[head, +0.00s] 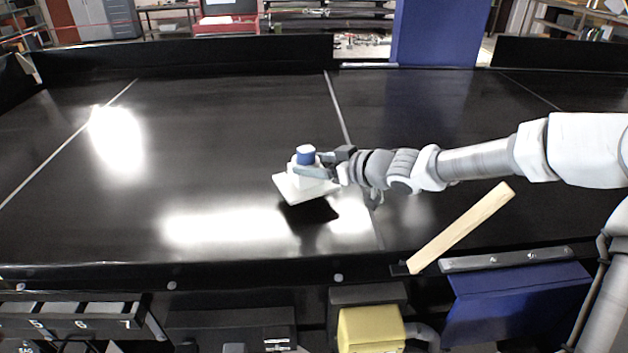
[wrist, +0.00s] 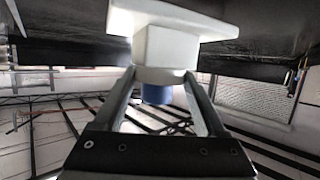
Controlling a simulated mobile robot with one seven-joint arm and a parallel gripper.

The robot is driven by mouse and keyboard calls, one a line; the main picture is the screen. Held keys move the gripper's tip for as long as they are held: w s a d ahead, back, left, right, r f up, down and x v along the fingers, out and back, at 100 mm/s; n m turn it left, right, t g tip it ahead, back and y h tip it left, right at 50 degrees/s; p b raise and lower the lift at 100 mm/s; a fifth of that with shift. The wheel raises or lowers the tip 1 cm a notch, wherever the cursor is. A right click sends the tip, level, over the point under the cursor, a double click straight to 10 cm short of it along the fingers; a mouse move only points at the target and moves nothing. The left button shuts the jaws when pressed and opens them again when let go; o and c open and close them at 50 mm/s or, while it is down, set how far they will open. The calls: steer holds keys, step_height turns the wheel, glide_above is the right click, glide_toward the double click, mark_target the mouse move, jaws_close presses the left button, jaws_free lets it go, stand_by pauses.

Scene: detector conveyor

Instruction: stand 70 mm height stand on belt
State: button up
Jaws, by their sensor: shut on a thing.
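The height stand (head: 305,186) is white with a flat square base plate, a narrower block above it and a blue cap on top. My gripper (head: 322,168) is shut on the stand's upper part and holds it from the right. The stand hangs over the black belt (head: 220,125), base down and looking slightly tilted; a dark shadow lies below it, apart from the plate. In the wrist view the stand (wrist: 165,45) sits between both fingers of my gripper (wrist: 160,73), with its plate at the top of the picture and its blue cap lower down.
A wooden bar (head: 460,228) slants over the belt's front edge at right. A raised black wall (head: 190,52) and a blue panel (head: 435,32) stand at the back. A numbered tray (head: 75,310) and a yellow box (head: 370,328) are in front. The belt left of the stand is clear.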

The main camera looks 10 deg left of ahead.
mark_target(314, 185)
steer(key=shift+f+b, duration=0.6)
steer(key=shift+f, duration=1.35)
steer(key=shift+f, duration=0.1)
steer(key=o, duration=1.6)
steer(key=shift+c, duration=0.2)
steer(key=p+v, duration=0.1)
steer(key=v, duration=0.5)
steer(key=shift+s+d+r, duration=0.15)
steer(key=shift+d+r, duration=0.1)
steer(key=shift+d, duration=0.05)
steer(key=shift+s+d+r, duration=0.1)
steer(key=shift+s+d, duration=0.15)
steer(key=shift+d, duration=0.05)
